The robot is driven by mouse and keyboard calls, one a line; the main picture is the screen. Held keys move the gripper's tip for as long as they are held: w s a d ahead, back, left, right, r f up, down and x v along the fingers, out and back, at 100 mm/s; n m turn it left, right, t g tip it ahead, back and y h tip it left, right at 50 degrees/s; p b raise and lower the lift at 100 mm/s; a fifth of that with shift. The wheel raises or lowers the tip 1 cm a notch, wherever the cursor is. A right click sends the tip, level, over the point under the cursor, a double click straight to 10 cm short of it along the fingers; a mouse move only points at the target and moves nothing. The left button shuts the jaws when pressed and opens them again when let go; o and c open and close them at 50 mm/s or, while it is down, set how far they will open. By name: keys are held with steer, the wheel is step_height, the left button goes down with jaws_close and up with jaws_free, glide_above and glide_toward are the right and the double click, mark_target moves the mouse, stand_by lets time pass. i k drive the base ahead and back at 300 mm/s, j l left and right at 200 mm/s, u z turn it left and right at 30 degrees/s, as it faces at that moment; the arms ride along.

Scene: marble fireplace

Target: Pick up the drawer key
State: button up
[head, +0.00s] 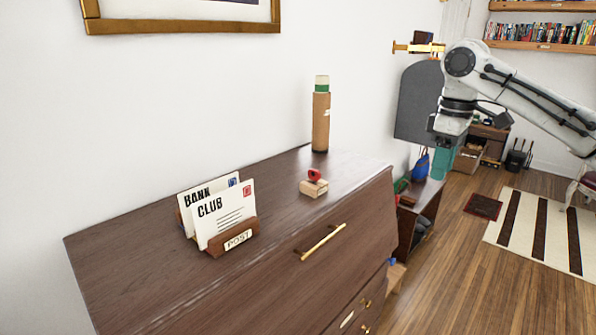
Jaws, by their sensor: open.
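I cannot make out a drawer key in the head view. A dark wooden cabinet (130,255) fills the lower left, with a long brass handle (323,242) on its sloping front. Smaller brass fittings (368,302) show low on its front, too small to tell apart.
On the cabinet top stand a letter rack (235,238) with envelopes, a red-knobbed stamp on a wooden block (314,187) and a tall brown tube (321,120). A low shelf unit (407,225) stands beyond. Wooden floor (450,275) lies open at right.

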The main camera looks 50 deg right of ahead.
mark_target(315, 175)
steer(key=i, duration=1.05)
